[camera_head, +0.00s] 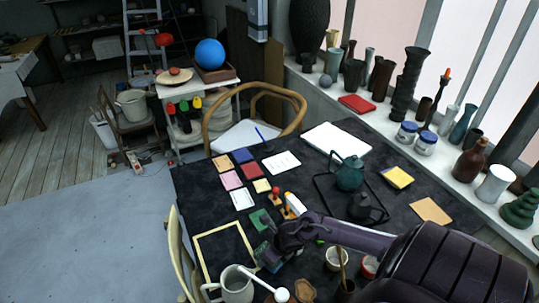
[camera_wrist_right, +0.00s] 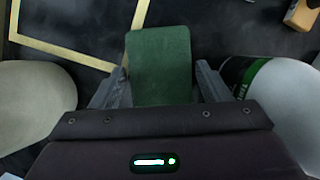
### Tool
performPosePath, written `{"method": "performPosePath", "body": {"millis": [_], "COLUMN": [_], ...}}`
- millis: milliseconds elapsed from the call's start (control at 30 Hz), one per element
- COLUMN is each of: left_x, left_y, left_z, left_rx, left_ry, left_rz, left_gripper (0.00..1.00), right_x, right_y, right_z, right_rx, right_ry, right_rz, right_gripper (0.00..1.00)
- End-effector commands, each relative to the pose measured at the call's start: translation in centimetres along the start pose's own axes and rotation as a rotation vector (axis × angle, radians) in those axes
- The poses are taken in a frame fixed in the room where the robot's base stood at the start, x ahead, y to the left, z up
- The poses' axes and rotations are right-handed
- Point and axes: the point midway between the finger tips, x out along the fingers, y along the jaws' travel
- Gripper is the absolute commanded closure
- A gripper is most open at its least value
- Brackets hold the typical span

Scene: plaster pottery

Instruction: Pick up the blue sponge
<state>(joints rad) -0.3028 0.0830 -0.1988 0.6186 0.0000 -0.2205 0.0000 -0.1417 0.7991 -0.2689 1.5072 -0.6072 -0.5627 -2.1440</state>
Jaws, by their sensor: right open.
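My right gripper (camera_head: 268,248) reaches in from the right, low over the near part of the dark table. In the right wrist view my right gripper (camera_wrist_right: 161,78) is open, with one finger on each side of a flat green block (camera_wrist_right: 160,62). I cannot tell whether the fingers touch it. The green block (camera_head: 261,218) also shows in the head view, just beyond the gripper. A yellow and blue piece (camera_head: 397,178) lies at the right. I cannot tell whether either is a sponge. My left gripper is out of view.
A pale pitcher (camera_head: 236,284) stands left of the gripper, near a yellow frame (camera_head: 222,250). Small red-topped and orange items (camera_head: 291,205) stand just beyond the gripper.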

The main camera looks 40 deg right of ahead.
Motion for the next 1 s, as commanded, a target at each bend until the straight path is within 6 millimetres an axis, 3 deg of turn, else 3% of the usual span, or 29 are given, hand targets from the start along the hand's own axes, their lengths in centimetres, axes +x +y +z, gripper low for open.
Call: {"method": "performPosePath", "body": {"millis": [500,767,1000], "left_x": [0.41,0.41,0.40], "left_y": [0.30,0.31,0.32], "left_z": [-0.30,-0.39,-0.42], "left_rx": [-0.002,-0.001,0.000], "left_ry": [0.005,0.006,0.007], "left_rz": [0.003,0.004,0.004], "left_gripper": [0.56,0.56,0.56], "right_x": [0.24,0.25,0.25], "right_y": [-0.04,-0.03,-0.03], "right_z": [-0.07,-0.08,-0.08], "right_rx": [0.001,0.001,0.001], "right_ry": [-0.001,-0.001,-0.001], "right_rz": [-0.001,-0.001,0.000], "right_gripper": [0.30,0.63,0.67]}}
